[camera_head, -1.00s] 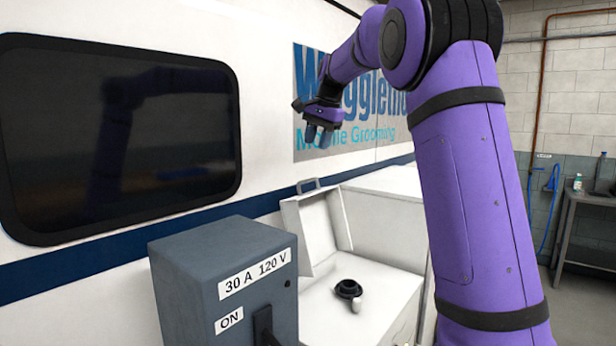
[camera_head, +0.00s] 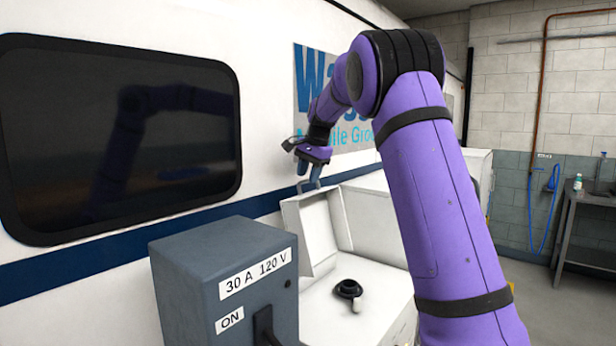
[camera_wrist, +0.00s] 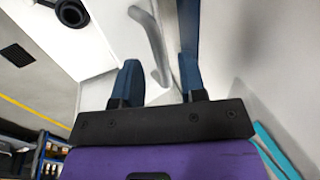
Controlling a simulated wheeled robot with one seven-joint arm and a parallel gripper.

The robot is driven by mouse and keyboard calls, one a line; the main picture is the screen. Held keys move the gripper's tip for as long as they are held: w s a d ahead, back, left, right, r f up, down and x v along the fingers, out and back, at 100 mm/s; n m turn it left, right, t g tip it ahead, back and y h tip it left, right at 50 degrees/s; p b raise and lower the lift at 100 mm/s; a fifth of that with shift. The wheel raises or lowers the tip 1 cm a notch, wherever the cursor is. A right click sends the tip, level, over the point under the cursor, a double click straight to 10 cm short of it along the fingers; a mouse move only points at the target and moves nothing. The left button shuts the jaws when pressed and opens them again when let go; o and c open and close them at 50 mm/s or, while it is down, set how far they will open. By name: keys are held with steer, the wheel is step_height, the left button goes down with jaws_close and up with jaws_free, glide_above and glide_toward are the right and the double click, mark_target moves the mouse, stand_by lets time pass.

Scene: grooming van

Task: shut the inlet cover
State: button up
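The white inlet cover (camera_head: 312,235) stands open, tilted up at the back of a white box. Its grey handle (camera_head: 308,186) is on the top edge and also shows in the wrist view (camera_wrist: 148,35). My gripper (camera_head: 309,172) is just above the handle with its fingers pointing down. In the wrist view my gripper (camera_wrist: 160,72) is open, and the handle's end appears between its two blue fingers, with gaps on both sides. The black round inlet (camera_head: 348,288) is uncovered on the box top; it also shows in the wrist view (camera_wrist: 72,12).
A grey power box (camera_head: 225,275) labelled 30 A 120 V, ON, stands in front at left. The white van wall (camera_head: 262,110) with a dark window (camera_head: 120,130) is close behind. A metal table (camera_head: 590,200) is at far right.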

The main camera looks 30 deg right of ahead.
steer(key=shift+w+f, duration=0.15)
steer(key=shift+f, duration=0.3)
steer(key=shift+a, duration=0.1)
jaws_close()
